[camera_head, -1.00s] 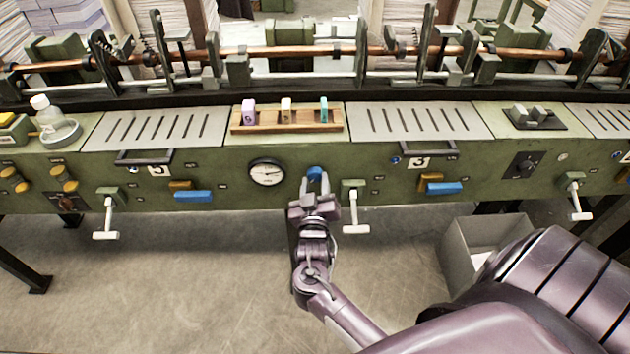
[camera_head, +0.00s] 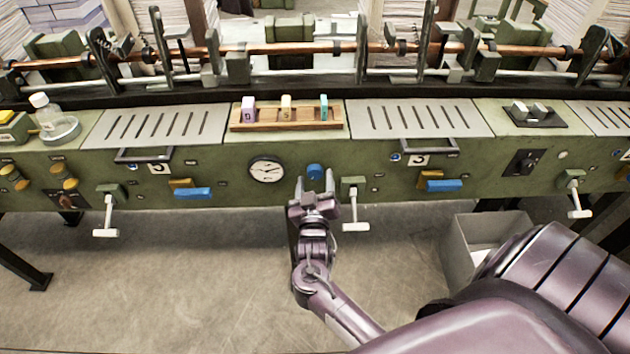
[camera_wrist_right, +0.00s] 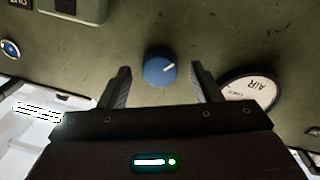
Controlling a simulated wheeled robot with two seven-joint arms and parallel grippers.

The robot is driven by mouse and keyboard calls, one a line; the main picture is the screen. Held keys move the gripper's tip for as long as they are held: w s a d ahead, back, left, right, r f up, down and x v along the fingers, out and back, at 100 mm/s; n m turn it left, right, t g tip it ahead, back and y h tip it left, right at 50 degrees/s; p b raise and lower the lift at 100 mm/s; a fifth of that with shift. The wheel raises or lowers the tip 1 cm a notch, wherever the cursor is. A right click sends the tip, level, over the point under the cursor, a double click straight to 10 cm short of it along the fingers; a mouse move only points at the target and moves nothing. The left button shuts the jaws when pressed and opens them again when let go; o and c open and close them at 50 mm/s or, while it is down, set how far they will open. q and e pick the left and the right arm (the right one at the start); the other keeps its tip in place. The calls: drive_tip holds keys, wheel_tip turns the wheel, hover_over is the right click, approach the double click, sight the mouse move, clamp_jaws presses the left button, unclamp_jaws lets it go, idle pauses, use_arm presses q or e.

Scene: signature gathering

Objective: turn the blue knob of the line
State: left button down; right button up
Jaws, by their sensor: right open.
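The blue knob (camera_head: 315,172) is on the green front panel of the line, just right of the round white gauge (camera_head: 267,171). In the right wrist view the knob (camera_wrist_right: 160,70) has a pale pointer mark aimed up and to the right. My right gripper (camera_head: 315,186) is just below and in front of the knob in the head view. In the wrist view its two fingers (camera_wrist_right: 160,88) are apart and empty, with the knob showing beyond and between the tips; I see no contact. My left gripper is not in view.
A white T-handle (camera_head: 356,212) sticks out close to the right of my gripper. Blue levers (camera_head: 193,194) are on the panel at either side. A wooden tray (camera_head: 240,126) with coloured blocks is above the knob. A grey bin (camera_head: 462,245) stands on the floor at right.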

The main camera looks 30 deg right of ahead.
drive_tip(key=v, duration=0.7)
drive_tip(key=shift+s+b, duration=0.2)
drive_tip(key=shift+b, duration=0.2)
drive_tip(key=shift+a, duration=0.15)
idle(1.2)
drive_tip(key=w+d+m+p, duration=0.1)
drive_tip(key=w+p, duration=0.1)
drive_tip(key=w+d+m+p, duration=0.1)
drive_tip(key=w+d+p, duration=0.1)
drive_tip(key=w+d+m+y+p, duration=0.1)
drive_tip(key=w+p, duration=0.1)
drive_tip(key=shift+w+d+r+m+p, duration=0.15)
drive_tip(key=shift+w+d+m+p, duration=0.15)
drive_tip(key=shift+w+d, duration=0.1)
drive_tip(key=c, duration=1)
